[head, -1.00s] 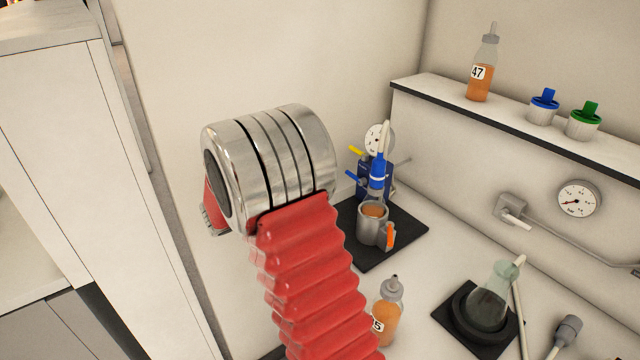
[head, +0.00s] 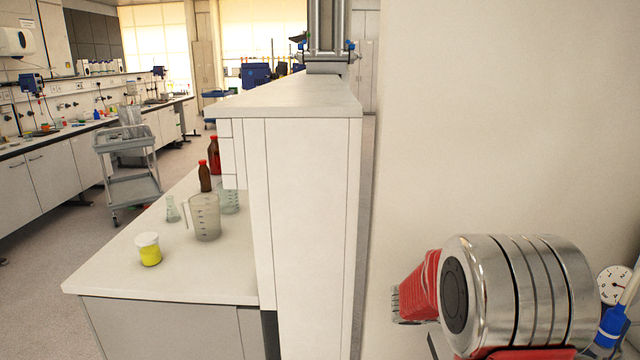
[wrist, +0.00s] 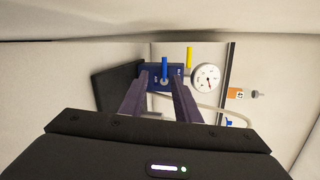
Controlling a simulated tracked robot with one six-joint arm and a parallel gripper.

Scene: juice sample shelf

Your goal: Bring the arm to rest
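My gripper (wrist: 160,102) shows in the wrist view as two dark fingers standing apart, with nothing held between them. Beyond the fingers is a blue pump-like device (wrist: 153,72) with a blue lever, a yellow lever and a round dial gauge (wrist: 206,78). In the head view my arm's silver joint and red sleeve fill the lower right corner, and the gripper itself does not show there.
A tall white partition (head: 310,220) stands left of my arm, beside a bare wall. Left of it, a bench (head: 110,265) holds a yellow-filled jar (head: 148,249), a beaker (head: 204,218) and brown bottles (head: 205,177). A grey trolley (head: 128,165) stands on open floor behind.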

